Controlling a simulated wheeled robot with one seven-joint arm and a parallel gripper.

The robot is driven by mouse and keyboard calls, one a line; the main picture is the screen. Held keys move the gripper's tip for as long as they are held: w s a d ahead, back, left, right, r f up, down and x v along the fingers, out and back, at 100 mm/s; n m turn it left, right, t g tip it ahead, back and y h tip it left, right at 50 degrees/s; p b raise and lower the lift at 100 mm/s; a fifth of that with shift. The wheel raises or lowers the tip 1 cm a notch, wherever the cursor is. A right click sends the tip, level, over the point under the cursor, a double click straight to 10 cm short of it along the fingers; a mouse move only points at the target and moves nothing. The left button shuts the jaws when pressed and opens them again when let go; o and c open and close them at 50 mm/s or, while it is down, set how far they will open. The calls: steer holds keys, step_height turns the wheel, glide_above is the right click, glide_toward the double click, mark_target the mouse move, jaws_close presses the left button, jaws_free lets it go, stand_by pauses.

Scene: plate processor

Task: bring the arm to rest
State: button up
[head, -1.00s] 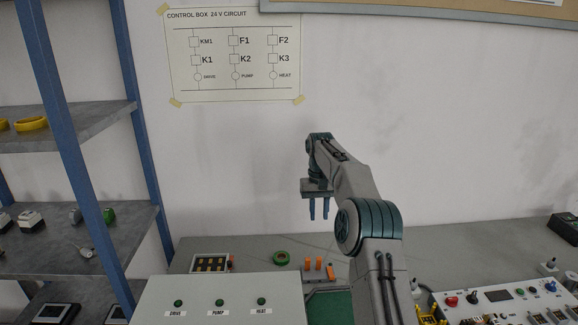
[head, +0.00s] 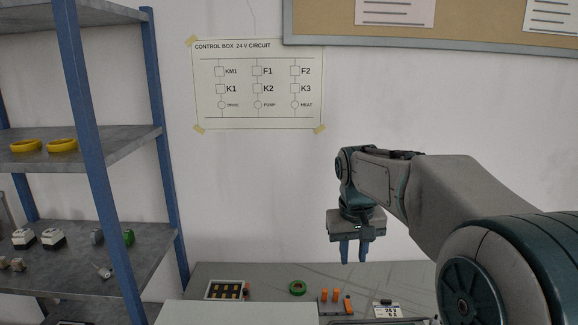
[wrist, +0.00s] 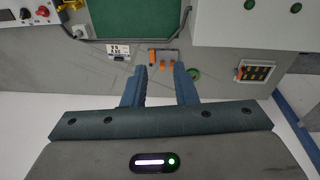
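My gripper (head: 354,252) hangs with its fingers pointing down, above the bench and in front of the white wall. In the wrist view my gripper (wrist: 160,80) has its two blue fingers apart with nothing between them. In the head view the bent arm comes in from the right.
The grey bench (head: 270,272) holds a dark tray (head: 226,290), green tape (head: 297,288), orange parts (head: 331,295) and a small labelled item (head: 388,310). A white box (head: 235,313) stands in front. A shelf rack (head: 95,180) is at the left. Air around my gripper is clear.

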steer(key=s+f+t, duration=0.1)
steer(key=s+f, duration=0.2)
steer(key=s, duration=0.8)
steer(key=s+d+f+t, duration=0.1)
steer(key=s+f, duration=0.3)
steer(key=s, duration=0.6)
steer(key=shift+s+d+m+y, duration=0.2)
steer(key=shift+s+m+y, duration=0.2)
steer(key=shift+o, duration=0.3)
